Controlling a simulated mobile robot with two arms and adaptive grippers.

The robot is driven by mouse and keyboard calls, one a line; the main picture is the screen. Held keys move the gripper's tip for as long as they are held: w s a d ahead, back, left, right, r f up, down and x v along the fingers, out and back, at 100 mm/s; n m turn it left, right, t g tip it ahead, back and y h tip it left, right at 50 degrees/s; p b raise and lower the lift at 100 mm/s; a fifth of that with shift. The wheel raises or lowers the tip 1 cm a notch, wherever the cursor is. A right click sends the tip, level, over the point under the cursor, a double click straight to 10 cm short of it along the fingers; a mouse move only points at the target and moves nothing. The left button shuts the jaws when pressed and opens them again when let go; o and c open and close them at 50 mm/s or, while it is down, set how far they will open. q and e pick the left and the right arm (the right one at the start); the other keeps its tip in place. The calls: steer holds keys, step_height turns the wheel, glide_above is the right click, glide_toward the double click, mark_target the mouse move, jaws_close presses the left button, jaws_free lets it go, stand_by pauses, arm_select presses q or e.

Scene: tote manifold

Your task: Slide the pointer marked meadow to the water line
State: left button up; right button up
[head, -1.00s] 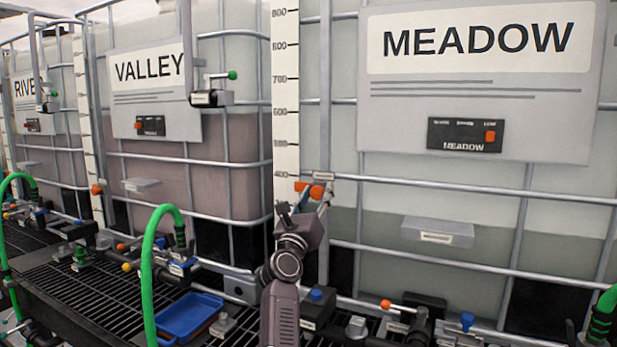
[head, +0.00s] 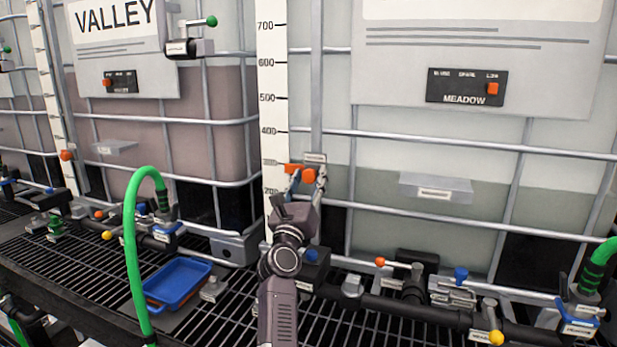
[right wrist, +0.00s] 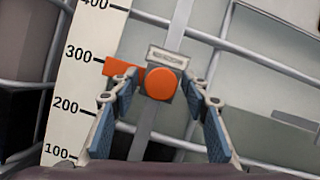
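The meadow tank's pointer is an orange knob (head: 309,176) with an orange tab over the white scale (head: 272,110). In the right wrist view the knob (right wrist: 160,83) sits below a small label plate, and the tab is just below the 300 mark. The water line, the top of the darker liquid (head: 380,220), is at about the tab's height in the head view. My right gripper (head: 307,180) has its fingers on either side of the knob. In the right wrist view the gripper (right wrist: 160,88) is open, with gaps to the knob. My left gripper is out of view.
Horizontal cage bars (head: 420,143) cross the tank front. A grey labelled ledge (head: 436,187) juts out to the right. A black MEADOW panel (head: 466,88) is above. Below are valves, a blue tray (head: 178,283) and a green hose (head: 131,240).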

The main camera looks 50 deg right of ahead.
steer(key=shift+d+r, duration=0.1)
steer(key=shift+r, duration=4.9)
